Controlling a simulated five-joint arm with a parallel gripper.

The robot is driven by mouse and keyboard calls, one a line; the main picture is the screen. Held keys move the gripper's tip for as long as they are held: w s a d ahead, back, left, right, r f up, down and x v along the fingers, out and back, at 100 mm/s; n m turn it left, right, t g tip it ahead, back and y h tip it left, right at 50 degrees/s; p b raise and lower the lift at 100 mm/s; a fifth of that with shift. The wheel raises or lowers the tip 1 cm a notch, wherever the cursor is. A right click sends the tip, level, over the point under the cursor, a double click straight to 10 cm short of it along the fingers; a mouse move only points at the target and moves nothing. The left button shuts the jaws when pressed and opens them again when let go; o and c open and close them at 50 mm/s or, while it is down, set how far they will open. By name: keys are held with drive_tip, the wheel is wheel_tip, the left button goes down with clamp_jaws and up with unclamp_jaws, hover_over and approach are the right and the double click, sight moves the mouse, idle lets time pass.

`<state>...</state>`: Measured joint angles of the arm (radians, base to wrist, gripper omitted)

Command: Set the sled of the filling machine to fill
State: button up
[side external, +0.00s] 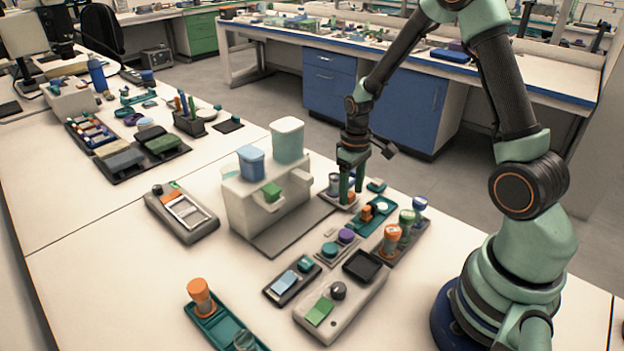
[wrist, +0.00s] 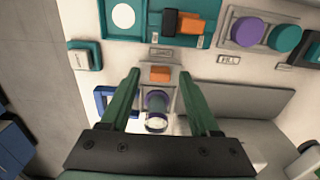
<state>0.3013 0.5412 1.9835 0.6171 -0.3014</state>
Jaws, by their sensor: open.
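The filling machine (side external: 240,207) is a white block with a blue and a pale green container on top and a grey base plate (side external: 285,232). At the plate's right end is the sled (side external: 327,194), a small light carriage. It carries an orange block (wrist: 160,74) and a purple-rimmed clear vial (wrist: 156,103). In the wrist view the sled is below a small label too blurred to read. The FILL label (wrist: 228,59) is farther right, beside the grey plate. My gripper (wrist: 160,78) is open, its green fingers on either side of the sled, with gaps visible. Fingertip height is unclear.
A teal tray (side external: 372,222) with orange pieces, a holder with purple and teal caps (side external: 338,243), and a rack of capped bottles (side external: 402,240) stand close in front. A blue frame (wrist: 103,101) lies left of the sled. The grey plate toward FILL looks clear.

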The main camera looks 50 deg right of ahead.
drive_tip(key=shift+f, duration=0.4)
drive_tip(key=shift+c, duration=0.3)
clamp_jaws()
drive_tip(key=shift+a, duration=0.1)
idle(0.9)
